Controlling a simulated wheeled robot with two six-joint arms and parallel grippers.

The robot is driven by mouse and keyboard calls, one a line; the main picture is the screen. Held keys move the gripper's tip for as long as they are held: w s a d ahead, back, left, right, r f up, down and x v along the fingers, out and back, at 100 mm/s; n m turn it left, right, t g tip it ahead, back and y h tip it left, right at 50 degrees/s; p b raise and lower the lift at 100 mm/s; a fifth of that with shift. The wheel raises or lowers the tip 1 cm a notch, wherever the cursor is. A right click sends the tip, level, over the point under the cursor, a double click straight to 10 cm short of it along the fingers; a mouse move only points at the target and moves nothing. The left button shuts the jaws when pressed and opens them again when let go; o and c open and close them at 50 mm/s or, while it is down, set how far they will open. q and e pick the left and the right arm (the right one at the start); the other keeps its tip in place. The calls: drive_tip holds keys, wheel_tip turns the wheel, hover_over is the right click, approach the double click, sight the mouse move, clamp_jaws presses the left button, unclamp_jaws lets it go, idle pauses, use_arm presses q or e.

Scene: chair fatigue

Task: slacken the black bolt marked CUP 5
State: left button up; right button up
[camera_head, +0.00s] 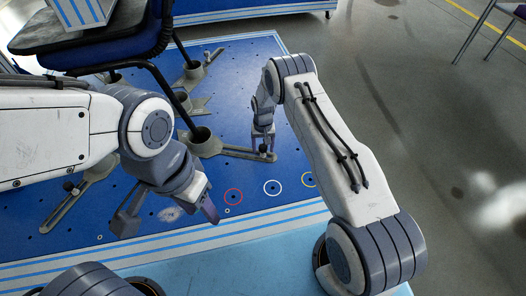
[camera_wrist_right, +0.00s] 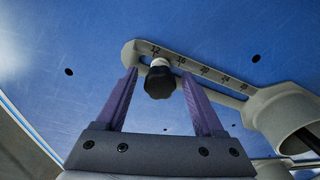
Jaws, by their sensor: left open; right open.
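A black knobbed bolt (camera_wrist_right: 160,84) on a pale shank sits at the end of a grey slotted arm (camera_wrist_right: 222,78) with printed numbers. No CUP 5 mark is legible. In the right wrist view my right gripper (camera_wrist_right: 160,73) is open, with one finger on each side of the bolt and gaps on both sides. In the head view my right gripper (camera_head: 263,142) points down over the same arm's end, partly hiding the bolt (camera_head: 265,150). The arm leads to a grey cup (camera_head: 203,143) under a chair leg. My left gripper (camera_head: 167,213) is open and empty over the front of the platform.
The blue platform (camera_head: 60,215) carries further cups and slotted arms, one with a bolt (camera_head: 69,186) at left. A blue chair (camera_head: 125,45) stands above. Grey floor is open at right.

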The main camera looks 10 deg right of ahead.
clamp_jaws()
drive_tip(key=n, duration=0.4)
idle(0.4)
drive_tip(key=n, duration=0.4)
drive_tip(key=shift+n, duration=0.6)
drive_tip(key=shift+n+p, duration=0.3)
drive_tip(key=shift+n, duration=1.1)
drive_tip(key=n, duration=0.4)
